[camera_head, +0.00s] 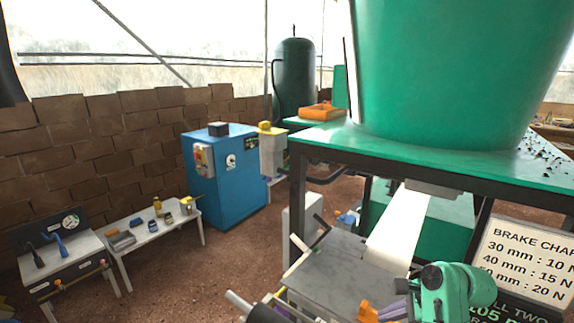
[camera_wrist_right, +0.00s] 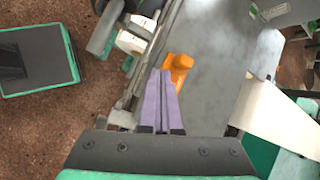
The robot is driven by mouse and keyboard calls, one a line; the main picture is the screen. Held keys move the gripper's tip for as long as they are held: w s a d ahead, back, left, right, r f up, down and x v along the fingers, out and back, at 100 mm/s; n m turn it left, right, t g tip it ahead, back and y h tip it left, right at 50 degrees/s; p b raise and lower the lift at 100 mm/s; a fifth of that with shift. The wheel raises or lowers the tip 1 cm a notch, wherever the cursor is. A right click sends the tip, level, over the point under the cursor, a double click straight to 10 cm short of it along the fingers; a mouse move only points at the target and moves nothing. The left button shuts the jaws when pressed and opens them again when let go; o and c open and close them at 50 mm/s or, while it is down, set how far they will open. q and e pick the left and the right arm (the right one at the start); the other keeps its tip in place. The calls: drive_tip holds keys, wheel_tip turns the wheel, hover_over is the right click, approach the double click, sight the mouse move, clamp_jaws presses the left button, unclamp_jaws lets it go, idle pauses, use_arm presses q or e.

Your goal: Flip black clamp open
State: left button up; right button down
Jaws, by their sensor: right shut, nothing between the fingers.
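A small black-handled piece that looks like the black clamp (camera_head: 34,256) stands on the small bench at the far left of the head view, beside a similar blue-handled one (camera_head: 59,246). It is too small to tell whether it is open or shut. My right gripper (camera_head: 382,312) is at the bottom of the head view, far from that bench. In the right wrist view its purple fingers (camera_wrist_right: 160,74) lie together, empty, over the grey plate beside an orange piece (camera_wrist_right: 178,72). My left gripper is not in view.
The big machine (camera_head: 440,70) has a green hopper, dark legs, a grey plate (camera_head: 335,270) and a white paper strip (camera_head: 398,232). A dark roller (camera_head: 265,313) is at the bottom. A blue cabinet (camera_head: 225,175) and a tool bench (camera_head: 150,232) stand left. Brown floor lies between.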

drive_tip(key=s+f+n+g+h, duration=0.15)
drive_tip(key=s+f+n, duration=0.35)
drive_tip(key=s+n, duration=0.55)
drive_tip(key=s+f+n+t+h, duration=0.1)
drive_tip(key=s+f+n+h, duration=0.3)
drive_tip(key=s+n, duration=0.65)
drive_tip(key=s+f+n+g+b, duration=0.1)
drive_tip(key=s+f+b, duration=0.1)
drive_tip(key=f, duration=1.3)
drive_tip(key=s+f+n+g+b, duration=0.1)
drive_tip(key=s+f+b, duration=0.1)
drive_tip(key=f, duration=1.4)
use_arm(q)
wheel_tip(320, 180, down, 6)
drive_tip(key=b, duration=0.2)
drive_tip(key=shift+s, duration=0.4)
use_arm(e)
drive_tip(key=s+d+f+g, duration=0.1)
drive_tip(key=s+d+f, duration=0.1)
drive_tip(key=s+f, duration=1.1)
drive_tip(key=shift+s+d+f+y, duration=0.25)
drive_tip(key=shift+s+f+y, duration=0.1)
drive_tip(key=shift+s, duration=0.5)
